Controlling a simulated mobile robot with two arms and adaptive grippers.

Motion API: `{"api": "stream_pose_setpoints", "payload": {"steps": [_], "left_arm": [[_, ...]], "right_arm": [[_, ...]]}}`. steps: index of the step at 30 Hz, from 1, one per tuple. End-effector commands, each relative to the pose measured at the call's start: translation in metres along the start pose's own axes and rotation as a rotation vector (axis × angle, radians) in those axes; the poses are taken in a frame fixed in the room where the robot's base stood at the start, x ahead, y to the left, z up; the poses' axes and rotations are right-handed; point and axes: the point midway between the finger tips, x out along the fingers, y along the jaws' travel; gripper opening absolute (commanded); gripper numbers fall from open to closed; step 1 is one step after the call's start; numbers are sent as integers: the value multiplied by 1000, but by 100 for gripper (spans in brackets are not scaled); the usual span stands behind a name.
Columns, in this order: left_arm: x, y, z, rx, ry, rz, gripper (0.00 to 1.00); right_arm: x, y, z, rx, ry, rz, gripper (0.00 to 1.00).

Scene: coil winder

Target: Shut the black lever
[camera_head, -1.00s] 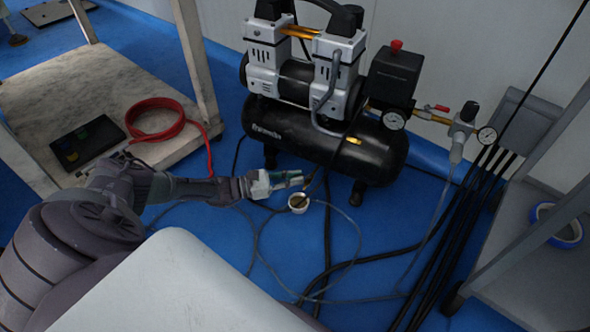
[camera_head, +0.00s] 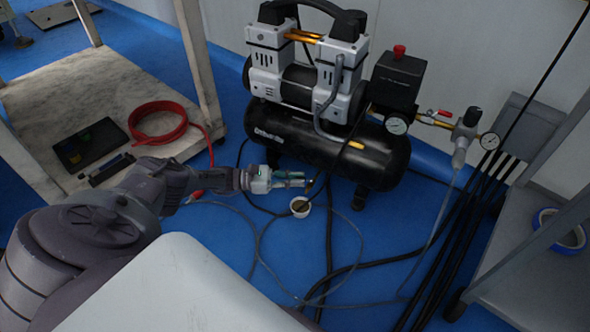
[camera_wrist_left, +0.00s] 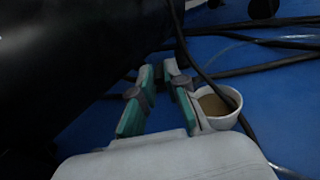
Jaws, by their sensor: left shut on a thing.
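My left gripper (camera_head: 306,180) is low under the front of the black compressor tank (camera_head: 375,155), just above a small white cup (camera_head: 300,213). In the left wrist view its two green-sided fingers (camera_wrist_left: 159,72) have grey pads and point ahead, with a narrow gap between them. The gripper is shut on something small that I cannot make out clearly. I cannot pick out the black lever for certain; the dark tank and fingers hide this spot. The cup (camera_wrist_left: 232,115) holds brown liquid and stands just right of the fingers. My right gripper is not in view.
Several cables (camera_head: 345,268) lie on the blue floor. A table with a red hose coil (camera_head: 158,138) stands at left, and a grey shelf (camera_head: 530,290) at right.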

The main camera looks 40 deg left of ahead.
Motion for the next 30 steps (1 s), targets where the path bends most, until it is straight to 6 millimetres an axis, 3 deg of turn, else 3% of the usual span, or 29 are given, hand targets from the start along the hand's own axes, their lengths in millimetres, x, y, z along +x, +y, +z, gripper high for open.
{"api": "stream_pose_setpoints", "payload": {"steps": [3, 4, 8, 19, 30], "left_arm": [[2, 0, 1, 0, -4, 0, 0], [2, 0, 1, 0, -4, 0, 16], [1, 0, 1, 0, -3, 0, 38], [-5, 0, 0, 1, 0, 1, 39], [-61, 0, -1, 1, 0, 1, 39]], "right_arm": [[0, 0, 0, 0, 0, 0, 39], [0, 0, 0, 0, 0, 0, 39], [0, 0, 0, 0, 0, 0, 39], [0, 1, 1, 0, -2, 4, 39], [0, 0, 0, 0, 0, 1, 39]]}}
